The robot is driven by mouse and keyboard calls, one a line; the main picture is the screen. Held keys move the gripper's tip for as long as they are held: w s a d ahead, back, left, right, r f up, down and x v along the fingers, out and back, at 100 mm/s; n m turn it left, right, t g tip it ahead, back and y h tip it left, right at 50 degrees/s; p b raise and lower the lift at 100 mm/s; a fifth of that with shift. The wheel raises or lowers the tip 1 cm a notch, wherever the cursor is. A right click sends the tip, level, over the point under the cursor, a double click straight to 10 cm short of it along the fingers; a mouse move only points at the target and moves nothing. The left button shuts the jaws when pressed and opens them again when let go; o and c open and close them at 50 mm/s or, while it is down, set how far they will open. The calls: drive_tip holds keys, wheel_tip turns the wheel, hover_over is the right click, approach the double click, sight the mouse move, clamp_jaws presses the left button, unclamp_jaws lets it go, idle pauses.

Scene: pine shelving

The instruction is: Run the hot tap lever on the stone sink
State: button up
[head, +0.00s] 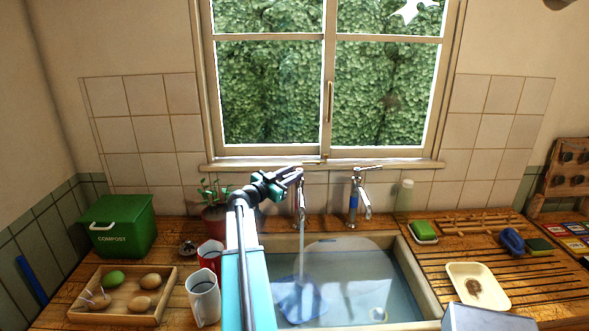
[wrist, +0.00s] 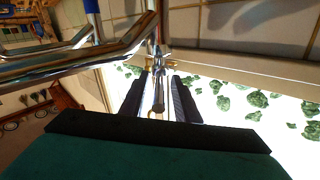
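The stone sink (head: 413,273) is set into the wooden counter below the window. The hot tap (head: 301,212) is the left of two chrome taps, its top hidden behind my gripper. A pale stream of water (head: 301,252) falls from it into the sink. The cold tap (head: 354,200) has a blue band and stands to the right. My gripper (head: 299,172) is at the top of the hot tap. In the wrist view my gripper (wrist: 158,100) is open, its dark fingers on either side of a metal lever (wrist: 158,92), with gaps showing beside it.
A blue cloth (head: 300,299) lies in the water-filled sink. A potted plant (head: 214,212), a red mug (head: 210,255) and a white mug (head: 204,298) stand left of my arm.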

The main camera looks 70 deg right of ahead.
drive_tip(key=shift+p+x, duration=0.3)
drive_tip(key=shift+x, duration=0.7)
clamp_jaws()
